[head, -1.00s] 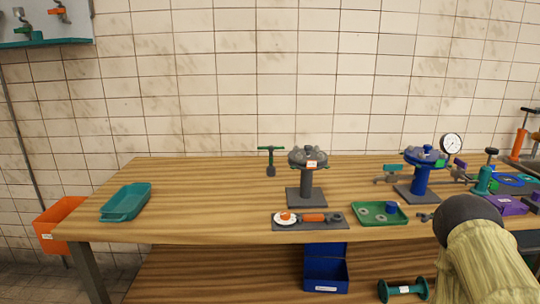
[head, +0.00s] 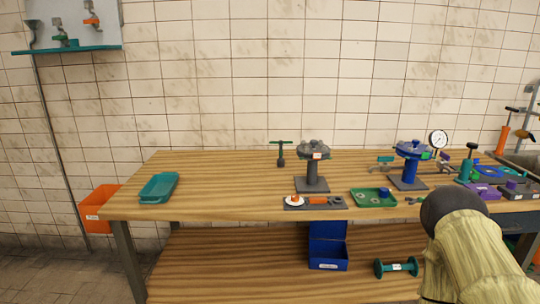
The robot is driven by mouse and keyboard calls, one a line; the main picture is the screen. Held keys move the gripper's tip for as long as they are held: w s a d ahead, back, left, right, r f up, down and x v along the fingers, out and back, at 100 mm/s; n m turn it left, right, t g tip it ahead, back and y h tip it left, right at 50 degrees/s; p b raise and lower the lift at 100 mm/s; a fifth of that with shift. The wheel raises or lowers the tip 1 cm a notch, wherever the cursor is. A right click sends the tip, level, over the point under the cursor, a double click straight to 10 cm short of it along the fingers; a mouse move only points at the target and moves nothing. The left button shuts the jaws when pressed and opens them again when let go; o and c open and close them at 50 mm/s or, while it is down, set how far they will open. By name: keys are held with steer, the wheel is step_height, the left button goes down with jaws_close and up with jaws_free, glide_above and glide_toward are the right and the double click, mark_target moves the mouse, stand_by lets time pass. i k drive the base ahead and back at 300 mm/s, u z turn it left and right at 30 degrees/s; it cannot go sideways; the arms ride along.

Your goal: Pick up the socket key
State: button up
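A green T-handled tool with a dark lower end, which looks like the socket key (head: 281,153), stands upright near the back edge of the wooden workbench (head: 225,185). It is just left of a grey valve with a handwheel (head: 313,165) on a dark base, and a small gap shows between them. Part of my arm, with a dark rounded joint and a yellowish cover, fills the lower right. My gripper is not in view, so its state and anything in it are hidden.
A teal tray (head: 158,187) lies at the bench's left end. A small plate with orange items (head: 313,202), a green tray (head: 371,198) and a blue valve (head: 410,165) are to the right. An orange bin (head: 98,208) stands left. Bench surface between teal tray and tool is clear.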

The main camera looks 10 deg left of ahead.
mark_target(280, 161)
steer(key=u, duration=0.45)
steer(key=i, duration=0.65)
steer(key=u, duration=0.35)
